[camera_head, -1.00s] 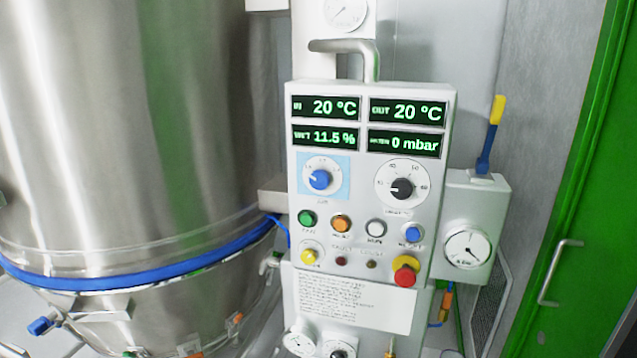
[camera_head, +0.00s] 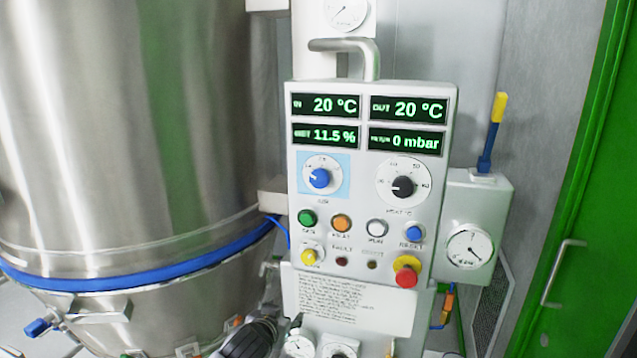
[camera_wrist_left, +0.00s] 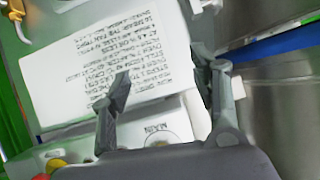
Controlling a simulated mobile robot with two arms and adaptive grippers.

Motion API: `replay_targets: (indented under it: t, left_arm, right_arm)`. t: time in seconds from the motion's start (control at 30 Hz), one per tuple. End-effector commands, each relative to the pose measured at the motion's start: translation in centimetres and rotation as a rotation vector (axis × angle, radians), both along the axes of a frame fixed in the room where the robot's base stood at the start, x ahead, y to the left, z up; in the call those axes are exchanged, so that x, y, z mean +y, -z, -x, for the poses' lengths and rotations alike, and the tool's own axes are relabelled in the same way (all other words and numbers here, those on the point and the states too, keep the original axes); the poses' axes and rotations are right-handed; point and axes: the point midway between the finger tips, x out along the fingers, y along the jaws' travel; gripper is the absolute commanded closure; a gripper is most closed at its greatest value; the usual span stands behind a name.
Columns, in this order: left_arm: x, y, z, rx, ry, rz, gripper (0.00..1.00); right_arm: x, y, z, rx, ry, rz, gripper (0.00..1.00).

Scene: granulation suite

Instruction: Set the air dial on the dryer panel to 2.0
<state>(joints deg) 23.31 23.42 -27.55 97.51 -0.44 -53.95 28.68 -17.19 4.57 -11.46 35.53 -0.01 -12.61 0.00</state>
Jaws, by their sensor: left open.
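The dryer panel (camera_head: 440,120) stands upright in the middle of the head view. Its air dial is a blue knob (camera_head: 319,178) on a white disc with a light blue backing, at the upper left below the displays. The knob's pointer is toward the left; the scale figures are too small to read surely. My left gripper (camera_head: 292,322) comes in at the bottom, below the dial and in front of the lower panel. In the left wrist view its two fingers (camera_wrist_left: 165,85) are apart with nothing between them, before the printed label (camera_wrist_left: 95,70). My right gripper is not in view.
A black-knobbed dial (camera_head: 402,187) is right of the blue one. Coloured buttons and a red knob (camera_head: 406,275) sit below. A bent metal handle (camera_head: 345,46) juts out above the panel. A large steel vessel (camera_head: 120,130) stands left, a green door (camera_head: 590,200) right.

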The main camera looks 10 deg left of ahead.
Motion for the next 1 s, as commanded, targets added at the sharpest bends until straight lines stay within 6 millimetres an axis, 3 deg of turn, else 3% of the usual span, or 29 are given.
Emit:
replay_targets:
  t: [0.03, 0.1, 0.2, 0.33, 0.43, 0.6, 0.77, 1.0]
  left_arm:
    - [-1.0, -5.9, -0.4, -0.085, 0.011, 0.006, 0.44]
    - [-2.2, -12.8, 0.4, -0.182, 0.020, 0.023, 0.44]
    - [-3.7, -21.0, 2.9, -0.304, 0.035, 0.045, 0.44]
    - [-5.0, -27.8, 6.8, -0.418, 0.053, 0.070, 0.44]
    - [-5.5, -30.5, 9.1, -0.471, 0.064, 0.083, 0.44]
    - [-5.8, -32.0, 10.2, -0.499, 0.068, 0.092, 0.44]
    - [-5.9, -32.2, 8.3, -0.498, 0.066, 0.092, 0.44]
    - [-6.3, -32.3, 3.4, -0.497, 0.066, 0.090, 0.44]
  right_arm:
    - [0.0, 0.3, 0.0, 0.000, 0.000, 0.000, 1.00]
    - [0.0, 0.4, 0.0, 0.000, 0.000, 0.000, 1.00]
    - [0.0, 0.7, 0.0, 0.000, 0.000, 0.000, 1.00]
    - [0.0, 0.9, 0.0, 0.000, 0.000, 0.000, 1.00]
    - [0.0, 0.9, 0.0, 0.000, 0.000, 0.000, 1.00]
    - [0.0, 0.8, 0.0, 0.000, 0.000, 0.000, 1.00]
    - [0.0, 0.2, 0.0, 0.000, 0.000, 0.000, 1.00]
    - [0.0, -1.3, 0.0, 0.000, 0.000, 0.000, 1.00]
